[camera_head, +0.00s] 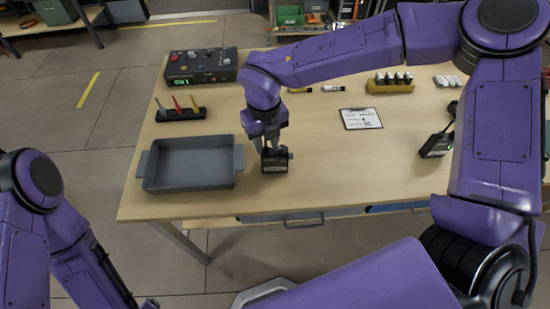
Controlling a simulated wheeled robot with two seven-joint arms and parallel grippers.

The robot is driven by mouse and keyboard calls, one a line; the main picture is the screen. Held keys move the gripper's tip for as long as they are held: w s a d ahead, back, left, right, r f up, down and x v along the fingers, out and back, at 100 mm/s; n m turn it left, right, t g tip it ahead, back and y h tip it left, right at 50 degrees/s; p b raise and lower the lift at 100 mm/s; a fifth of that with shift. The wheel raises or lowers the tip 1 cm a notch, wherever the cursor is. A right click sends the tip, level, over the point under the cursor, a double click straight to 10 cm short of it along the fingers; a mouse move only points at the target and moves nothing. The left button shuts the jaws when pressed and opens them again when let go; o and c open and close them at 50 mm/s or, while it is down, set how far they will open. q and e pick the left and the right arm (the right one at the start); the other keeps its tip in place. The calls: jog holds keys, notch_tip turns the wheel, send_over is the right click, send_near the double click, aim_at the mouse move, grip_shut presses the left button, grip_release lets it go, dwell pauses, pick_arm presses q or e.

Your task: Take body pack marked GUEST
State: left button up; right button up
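A small black body pack (275,162) is at the front of the wooden table, just right of the grey tray (190,185). Its marking is too small to read. My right gripper (267,146) reaches down from above, with its fingers at the top of this pack, and appears closed on it. Whether the pack touches the tabletop cannot be told. A second black pack (436,146) with a thin antenna lies at the table's right, partly behind my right arm. My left arm is at the lower left, with its gripper out of view.
A dark console (201,67) with a green display stands at the back left. In front of it is a black holder (181,114) with coloured tools. A clipboard (361,119) and a yellow battery rack (390,84) lie to the right. The table's middle is clear.

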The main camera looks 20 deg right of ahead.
grip_shut()
dwell(0.3)
